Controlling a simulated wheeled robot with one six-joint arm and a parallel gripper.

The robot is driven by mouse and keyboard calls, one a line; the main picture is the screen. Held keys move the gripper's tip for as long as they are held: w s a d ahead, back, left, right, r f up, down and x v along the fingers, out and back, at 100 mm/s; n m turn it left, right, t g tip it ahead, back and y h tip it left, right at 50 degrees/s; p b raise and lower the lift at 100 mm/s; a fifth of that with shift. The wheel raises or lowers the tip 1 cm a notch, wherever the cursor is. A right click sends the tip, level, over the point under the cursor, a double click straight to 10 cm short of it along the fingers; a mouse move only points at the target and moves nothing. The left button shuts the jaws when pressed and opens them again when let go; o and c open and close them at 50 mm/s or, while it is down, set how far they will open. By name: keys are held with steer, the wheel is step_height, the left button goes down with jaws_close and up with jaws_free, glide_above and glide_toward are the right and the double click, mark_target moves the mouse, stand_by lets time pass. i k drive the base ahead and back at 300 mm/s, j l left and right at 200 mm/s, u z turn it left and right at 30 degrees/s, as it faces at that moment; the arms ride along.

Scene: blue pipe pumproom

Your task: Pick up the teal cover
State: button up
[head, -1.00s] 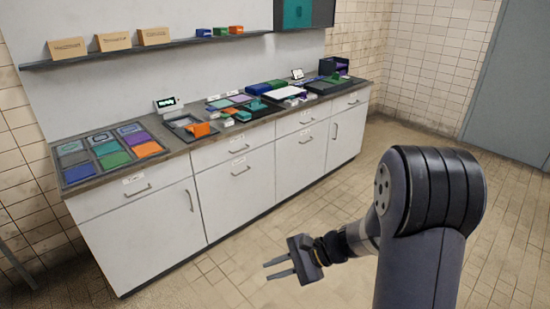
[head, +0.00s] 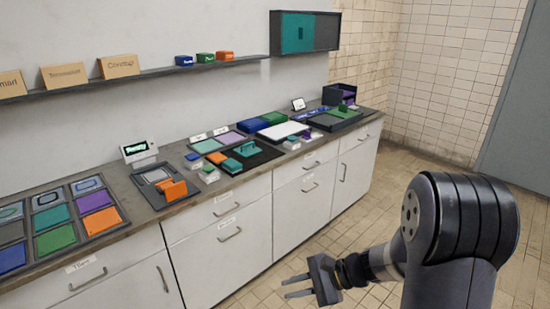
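A flat teal panel (head: 297,33) also shows in the dark wall cabinet above, and a teal tile (head: 50,217) lies in the sample grid at the left. My gripper (head: 284,288) is open and empty, low in front of the cabinets. It is well apart from the counter and the teal plate.
A shelf (head: 150,75) holds boxes above. The tiled floor (head: 350,195) between my arm and the cabinets is clear.

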mark_target(246, 150)
steer(key=i+z, duration=0.15)
steer(key=i, duration=0.55)
steer(key=i+z, duration=0.2)
steer(key=i, duration=0.5)
steer(key=i+j+z, duration=0.15)
steer(key=i, duration=0.5)
steer(key=i+l+u, duration=0.15)
steer(key=i+u, duration=0.3)
steer(key=i, duration=0.4)
steer(key=i+u, duration=0.35)
steer(key=i+j+u, duration=0.1)
steer(key=u, duration=0.25)
steer(key=i+u, duration=0.35)
steer(key=k+l, duration=0.05)
steer(key=k, duration=0.05)
